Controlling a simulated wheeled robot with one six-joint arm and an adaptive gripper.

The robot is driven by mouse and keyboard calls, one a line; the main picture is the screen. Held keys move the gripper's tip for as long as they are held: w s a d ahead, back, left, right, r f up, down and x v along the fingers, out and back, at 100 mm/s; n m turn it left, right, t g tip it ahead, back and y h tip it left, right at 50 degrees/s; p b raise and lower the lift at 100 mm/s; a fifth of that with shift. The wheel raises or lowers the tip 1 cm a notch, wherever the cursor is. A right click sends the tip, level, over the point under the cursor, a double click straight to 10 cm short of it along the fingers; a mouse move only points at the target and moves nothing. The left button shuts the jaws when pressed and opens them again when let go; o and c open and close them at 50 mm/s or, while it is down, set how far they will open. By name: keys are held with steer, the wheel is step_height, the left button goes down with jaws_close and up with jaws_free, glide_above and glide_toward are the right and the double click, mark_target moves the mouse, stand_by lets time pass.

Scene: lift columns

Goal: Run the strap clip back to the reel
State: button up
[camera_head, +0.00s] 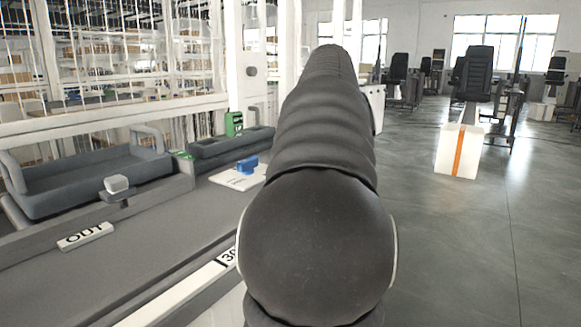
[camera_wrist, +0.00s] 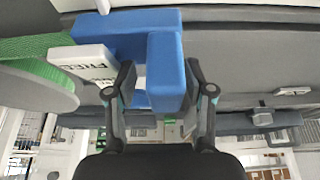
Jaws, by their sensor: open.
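The blue clip (camera_wrist: 167,65) shows large in the wrist view, an angular blue piece with one arm between my gripper's fingers. My gripper (camera_wrist: 158,82) is open, one finger on each side of that arm; I cannot tell whether either touches it. In the head view a blue piece (camera_head: 247,165) sits on a white plate, and my gripper is hidden behind my arm. A green strap (camera_wrist: 32,47) lies left of the clip in the wrist view. A grey disc with a green edge (camera_wrist: 35,88), perhaps the reel, is below it.
A white block with letters (camera_wrist: 82,57) sits beside the clip. The head view shows a white plate (camera_head: 228,180), a green box (camera_head: 234,123), grey trays (camera_head: 95,182), an OUT label (camera_head: 86,236) and a small block on a stand (camera_head: 116,184).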

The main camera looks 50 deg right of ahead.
steer(key=v, duration=1.2)
steer(key=shift+w, duration=0.1)
stand_by(0.5)
